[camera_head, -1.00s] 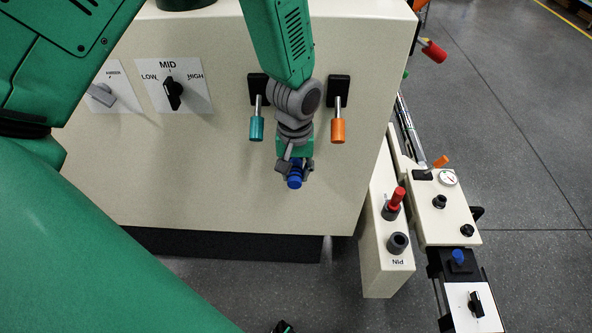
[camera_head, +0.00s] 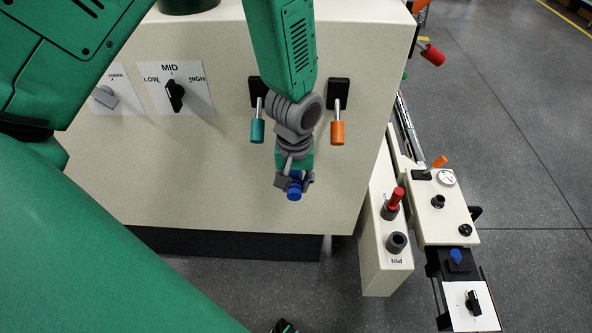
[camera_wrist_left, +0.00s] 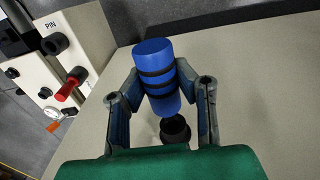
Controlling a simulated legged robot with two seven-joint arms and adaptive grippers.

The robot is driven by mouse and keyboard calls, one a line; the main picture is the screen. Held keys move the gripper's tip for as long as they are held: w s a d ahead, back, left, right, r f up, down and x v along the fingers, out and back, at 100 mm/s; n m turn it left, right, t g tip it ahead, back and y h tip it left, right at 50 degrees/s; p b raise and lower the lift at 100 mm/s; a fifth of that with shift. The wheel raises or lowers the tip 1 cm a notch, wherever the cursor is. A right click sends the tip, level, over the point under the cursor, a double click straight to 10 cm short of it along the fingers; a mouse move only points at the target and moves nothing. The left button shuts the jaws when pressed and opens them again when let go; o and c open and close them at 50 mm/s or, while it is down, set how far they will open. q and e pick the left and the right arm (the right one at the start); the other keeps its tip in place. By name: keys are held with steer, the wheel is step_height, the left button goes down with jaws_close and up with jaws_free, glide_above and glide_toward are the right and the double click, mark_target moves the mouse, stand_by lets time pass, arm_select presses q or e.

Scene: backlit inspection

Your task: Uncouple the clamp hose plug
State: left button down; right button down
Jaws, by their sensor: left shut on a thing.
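The clamp hose plug is a blue cylinder with black bands (camera_wrist_left: 155,75), seen close up in the left wrist view. In the head view its blue end (camera_head: 294,194) shows at the tip of my left gripper (camera_head: 294,182). The two fingers of the left gripper (camera_wrist_left: 160,97) are shut on the sides of the plug. A round black socket (camera_wrist_left: 175,130) on the cream panel shows just past the plug's lower end. I cannot tell from the views whether plug and socket still touch.
A teal-tipped lever (camera_head: 257,130) and an orange-tipped lever (camera_head: 338,132) flank my left arm on the cream cabinet (camera_head: 220,185). A LOW-MID-HIGH knob (camera_head: 175,96) is further left. A PIN post (camera_head: 385,262) with a red handle (camera_head: 396,197) stands at right.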

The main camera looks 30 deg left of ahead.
arm_select(q)
steer(key=shift+s+d+p, duration=0.3)
steer(key=shift+s+d, duration=0.2)
steer(key=shift+s, duration=0.3)
stand_by(0.6)
